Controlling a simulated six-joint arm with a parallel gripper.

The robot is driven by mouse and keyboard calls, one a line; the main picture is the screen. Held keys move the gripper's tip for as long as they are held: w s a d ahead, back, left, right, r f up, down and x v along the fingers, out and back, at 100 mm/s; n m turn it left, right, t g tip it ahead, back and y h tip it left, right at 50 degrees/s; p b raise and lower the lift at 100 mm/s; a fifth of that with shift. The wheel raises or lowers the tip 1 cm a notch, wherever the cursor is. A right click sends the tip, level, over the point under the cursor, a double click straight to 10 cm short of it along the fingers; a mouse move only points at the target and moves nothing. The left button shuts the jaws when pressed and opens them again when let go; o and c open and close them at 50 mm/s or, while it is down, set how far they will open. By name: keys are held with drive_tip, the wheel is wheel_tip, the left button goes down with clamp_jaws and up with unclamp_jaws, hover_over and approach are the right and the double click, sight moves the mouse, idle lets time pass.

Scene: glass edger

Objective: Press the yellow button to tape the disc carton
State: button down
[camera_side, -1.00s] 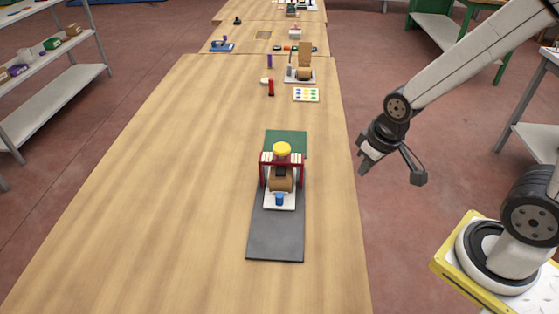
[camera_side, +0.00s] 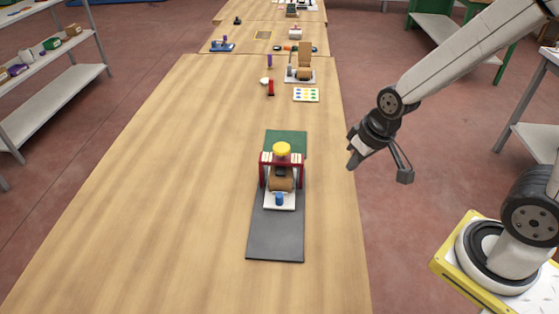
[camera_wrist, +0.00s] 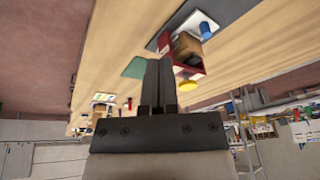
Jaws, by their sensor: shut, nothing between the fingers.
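The yellow button (camera_side: 282,149) sits on top of a red frame (camera_side: 265,172) that stands over a white plate (camera_side: 282,203). A brown carton (camera_side: 281,184) lies on the plate under the frame, with a blue piece (camera_side: 279,198) in front of it. My gripper (camera_side: 352,163) is to the right of the frame, at the table's right edge, apart from the button and above it. In the wrist view my gripper (camera_wrist: 160,65) is shut and empty. The yellow button (camera_wrist: 187,85) shows just right of the fingers, with the carton (camera_wrist: 187,45) beyond it.
A dark grey mat (camera_side: 275,240) and a green mat (camera_side: 290,138) lie under and behind the frame. A card with coloured dots (camera_side: 306,95), a red piece (camera_side: 271,87) and another station (camera_side: 300,74) stand farther back. The table's left side is clear.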

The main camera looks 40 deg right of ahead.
drive_tip(key=w+a+r+m+t, duration=0.3)
drive_tip(key=w, duration=0.5)
wheel_tip(320, 180, up, 4)
drive_tip(key=m+t+h, duration=0.2)
drive_tip(key=m+t, duration=0.1)
drive_tip(key=m, duration=0.4)
hover_over(283, 149)
drive_tip(key=shift+a+f, duration=0.1)
drive_tip(key=shift+f, duration=0.1)
drive_tip(key=shift+f, duration=0.25)
drive_tip(key=shift+f, duration=4.1)
